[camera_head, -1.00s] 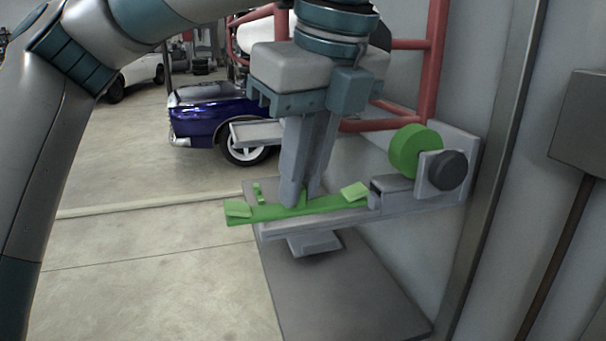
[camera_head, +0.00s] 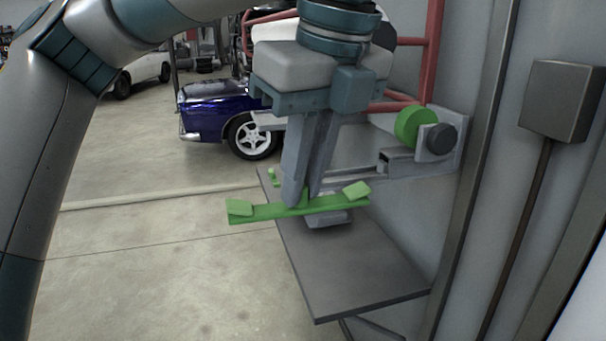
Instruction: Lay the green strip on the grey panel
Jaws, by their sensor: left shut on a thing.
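My left gripper (camera_head: 305,200) points down and is shut on the green strip (camera_head: 270,211). The strip is long and thin, with a raised pad at each end, and lies roughly level across the picture. It is held in the air in front of the grey fixture arm. The grey panel (camera_head: 365,262) is a flat shelf at the wall, below and to the right of the strip. The strip's left end sticks out past the panel's left edge in the picture. My right gripper is not in view.
A grey fixture (camera_head: 400,172) with a green wheel (camera_head: 415,126) and a dark knob (camera_head: 441,138) stands at the wall behind the strip. A red frame (camera_head: 434,60) rises behind it. A grey box (camera_head: 562,102) hangs at the right. The panel's front part is bare.

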